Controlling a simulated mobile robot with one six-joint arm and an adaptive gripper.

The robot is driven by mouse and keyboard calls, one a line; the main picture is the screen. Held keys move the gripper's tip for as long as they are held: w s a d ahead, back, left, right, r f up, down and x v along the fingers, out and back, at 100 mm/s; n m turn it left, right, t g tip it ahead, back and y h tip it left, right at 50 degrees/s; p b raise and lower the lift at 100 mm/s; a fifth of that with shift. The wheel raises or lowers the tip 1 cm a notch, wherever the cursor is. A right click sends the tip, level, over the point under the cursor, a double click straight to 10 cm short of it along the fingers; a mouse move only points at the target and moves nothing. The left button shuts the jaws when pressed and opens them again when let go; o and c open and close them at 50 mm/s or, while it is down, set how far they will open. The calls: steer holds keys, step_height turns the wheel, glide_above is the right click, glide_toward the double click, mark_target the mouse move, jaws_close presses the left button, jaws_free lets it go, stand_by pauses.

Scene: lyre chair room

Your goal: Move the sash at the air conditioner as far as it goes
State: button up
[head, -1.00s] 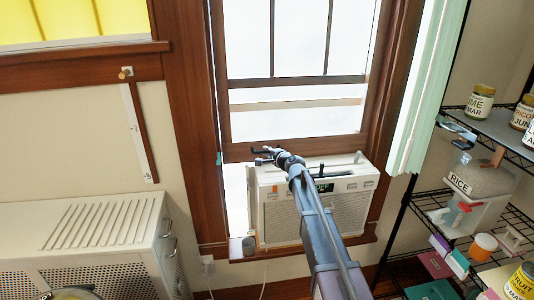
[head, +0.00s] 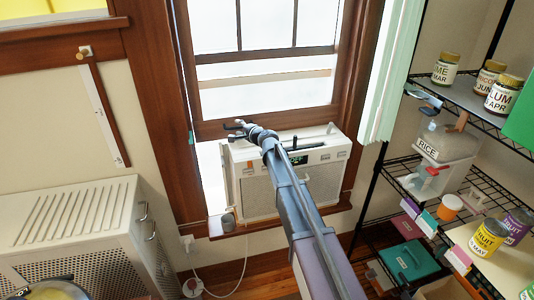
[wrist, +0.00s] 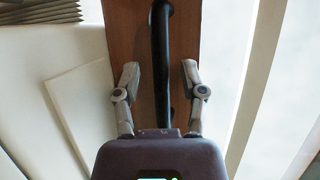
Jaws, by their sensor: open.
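The window sash (head: 300,119) has a brown wooden frame, and its bottom rail is just above the white air conditioner (head: 243,192) on the sill. Bright open space shows beside the air conditioner, under the rail. My gripper (head: 240,128) is at the left part of the rail in the head view. In the wrist view, my gripper (wrist: 160,70) is open, with one finger on each side of a dark bar handle (wrist: 160,35) on the brown rail. Both fingers look apart from the handle. The fingertips are too small to judge in the head view.
A perforated white cabinet (head: 75,215) is at left. A wire shelf (head: 470,110) with jars is at right. Pale green blinds (head: 393,75) hang beside the window.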

mark_target(234, 119)
steer(key=shift+w+r+p, duration=0.1)
steer(key=shift+r+p, duration=1.4)
steer(key=shift+r, duration=0.05)
step_height(234, 119, up, 13)
steer(key=p, duration=1.2)
steer(key=shift+f+p, duration=0.15)
steer(key=shift+p, duration=0.2)
steer(key=p+v, duration=0.2)
steer(key=v, duration=1.2)
steer(key=s+d+f+n+g+h+b, duration=0.2)
steer(key=s+d+f+n+g, duration=0.1)
steer(key=s+f, duration=0.5)
steer(key=s+d+f+n+g+h+b, duration=0.2)
steer(key=s+f+n+g, duration=0.3)
steer(key=s+f, duration=0.3)
steer(key=shift+s+d+n+g, duration=0.3)
steer(key=shift+s+d+n, duration=0.1)
steer(key=shift+s+n, duration=0.15)
